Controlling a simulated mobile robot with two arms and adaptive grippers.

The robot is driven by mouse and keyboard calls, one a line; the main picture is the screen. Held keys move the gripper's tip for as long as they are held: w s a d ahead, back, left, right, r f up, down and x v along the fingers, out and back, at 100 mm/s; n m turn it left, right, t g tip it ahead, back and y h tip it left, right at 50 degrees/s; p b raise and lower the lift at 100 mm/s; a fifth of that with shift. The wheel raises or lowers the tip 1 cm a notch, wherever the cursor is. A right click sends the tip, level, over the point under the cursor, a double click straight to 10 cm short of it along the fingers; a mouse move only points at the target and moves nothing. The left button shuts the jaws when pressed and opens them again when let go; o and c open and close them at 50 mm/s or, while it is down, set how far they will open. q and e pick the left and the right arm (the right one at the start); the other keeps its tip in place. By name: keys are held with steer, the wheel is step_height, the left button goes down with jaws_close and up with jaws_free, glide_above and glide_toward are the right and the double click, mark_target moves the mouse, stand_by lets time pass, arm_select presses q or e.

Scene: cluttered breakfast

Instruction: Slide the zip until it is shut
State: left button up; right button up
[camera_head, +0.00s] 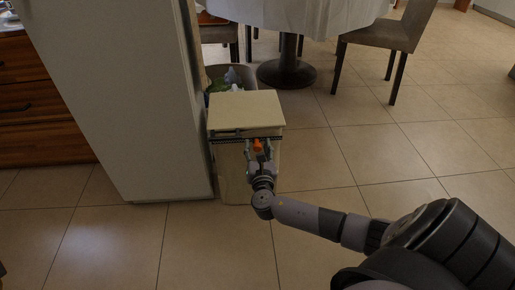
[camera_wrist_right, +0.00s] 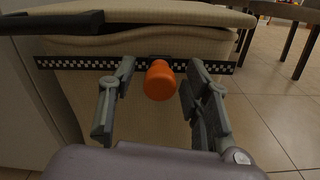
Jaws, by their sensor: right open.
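A beige box-like case (camera_head: 246,108) stands upright in front of me. In the right wrist view the case (camera_wrist_right: 150,18) has a black-and-white checked zip strip (camera_wrist_right: 82,63) along its near face. An orange zip pull (camera_head: 258,144) sits near the middle of the strip. It also shows in the right wrist view (camera_wrist_right: 159,80). My right gripper (camera_head: 259,149) is open at the strip, with one finger on each side of the pull. In the right wrist view a gap shows between the pull and each finger. My left gripper is out of view.
A dark bar-like handle (camera_wrist_right: 52,22) lies left of the pull. A tall pale cabinet side (camera_head: 125,95) stands close at the left. A bin with a bag (camera_head: 232,78), a round table (camera_head: 295,12) and a chair (camera_head: 385,35) are behind. The tiled floor at right is clear.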

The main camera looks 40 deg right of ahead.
steer(key=shift+c, duration=0.3)
jaws_close()
stand_by(0.5)
